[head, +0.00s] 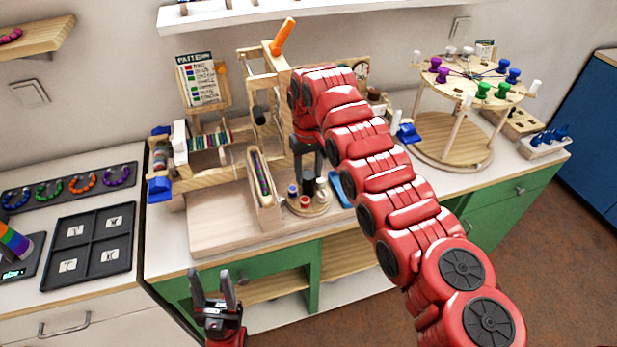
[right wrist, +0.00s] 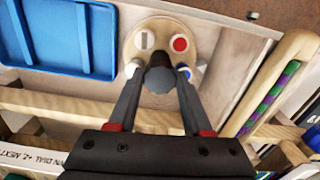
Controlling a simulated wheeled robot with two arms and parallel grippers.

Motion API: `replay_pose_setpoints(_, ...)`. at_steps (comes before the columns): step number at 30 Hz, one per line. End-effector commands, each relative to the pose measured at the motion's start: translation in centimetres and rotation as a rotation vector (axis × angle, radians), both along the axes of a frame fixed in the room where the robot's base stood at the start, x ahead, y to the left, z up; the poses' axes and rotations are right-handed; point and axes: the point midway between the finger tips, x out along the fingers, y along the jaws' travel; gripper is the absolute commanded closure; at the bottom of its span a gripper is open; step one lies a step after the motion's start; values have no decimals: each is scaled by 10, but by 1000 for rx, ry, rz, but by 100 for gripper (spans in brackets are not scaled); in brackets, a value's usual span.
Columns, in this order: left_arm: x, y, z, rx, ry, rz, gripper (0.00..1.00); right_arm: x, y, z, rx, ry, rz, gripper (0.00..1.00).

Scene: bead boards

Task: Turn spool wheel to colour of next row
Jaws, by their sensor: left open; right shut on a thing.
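The spool wheel (head: 318,209) is a small round wooden disc on the bench, with red, blue and white spools around a dark central knob. In the right wrist view, the wheel (right wrist: 160,27) shows a red spool (right wrist: 180,44) and a pale spool (right wrist: 144,40) on the far side. A blue spool (right wrist: 187,72) and a white one (right wrist: 130,69) are partly hidden by the fingers. My right gripper (right wrist: 160,82) is shut on the grey knob (right wrist: 160,76). My left gripper (head: 215,290) is open and empty, low before the green cabinet.
A pattern card (head: 202,82) stands behind a wooden bead loom. A narrow bead tray (head: 262,180) lies left of the wheel. A blue tray (right wrist: 70,35) lies on its other side. A round peg stand (head: 455,150) is at the right.

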Motion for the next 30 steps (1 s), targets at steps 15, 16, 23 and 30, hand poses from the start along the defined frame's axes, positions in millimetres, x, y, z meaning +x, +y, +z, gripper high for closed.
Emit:
replay_pose_setpoints(15, 0, 0, -14, 0, 0, 0, 50, 1, 0, 1, 1, -5, 213, 100)
replay_pose_setpoints(16, 0, 0, -14, 0, 0, 0, 50, 1, 0, 1, 1, -5, 217, 100)
replay_pose_setpoints(23, 0, 0, -14, 0, 0, 0, 50, 1, 0, 1, 1, -5, 225, 100)
replay_pose_setpoints(30, 0, 0, -14, 0, 0, 0, 50, 1, 0, 1, 1, -5, 225, 47)
